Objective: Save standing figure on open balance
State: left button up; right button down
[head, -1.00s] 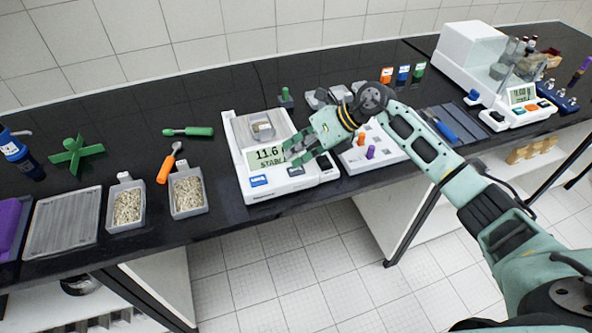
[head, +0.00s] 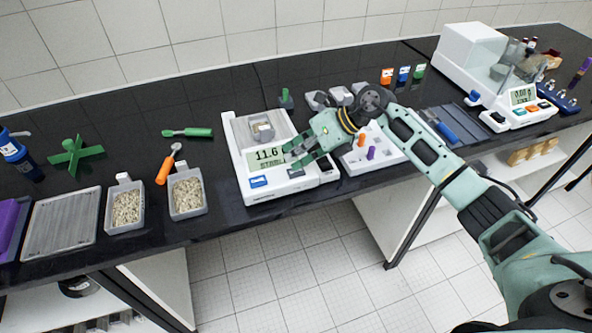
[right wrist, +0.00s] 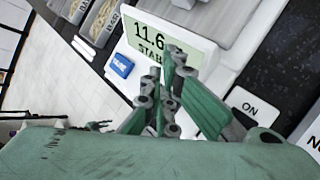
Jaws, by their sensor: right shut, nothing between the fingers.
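The open balance (head: 234,172) is a white unit with a weighing pan at the back, holding a small greyish object (head: 263,131). Its green display (head: 268,156) reads 11.6 with a partly covered word like STABLE; the display (right wrist: 150,42) also shows in the right wrist view. A blue button (head: 258,181) sits on the front panel, left of my fingers. A dark button (head: 296,173) shows just below them. My right gripper (head: 291,160) is shut and empty, over the right part of the front panel, partly covering the display. I cannot tell whether it touches. My left gripper is not in view.
Two trays of pale grains (head: 126,208) (head: 187,194) stand left of the balance. A white holder with orange and purple pegs (head: 370,153) is close on its right, under my right arm. An enclosed balance (head: 468,48) stands at the far right.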

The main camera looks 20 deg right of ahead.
jog(key=shift+f, duration=0.2)
dwell(0.3)
jog(key=shift+r+p, duration=0.5)
jog(key=shift+r, duration=0.45)
jog(key=shift+r, duration=0.1)
notch_tip(320, 180, up, 5)
jog(key=p, duration=0.3)
dwell(0.5)
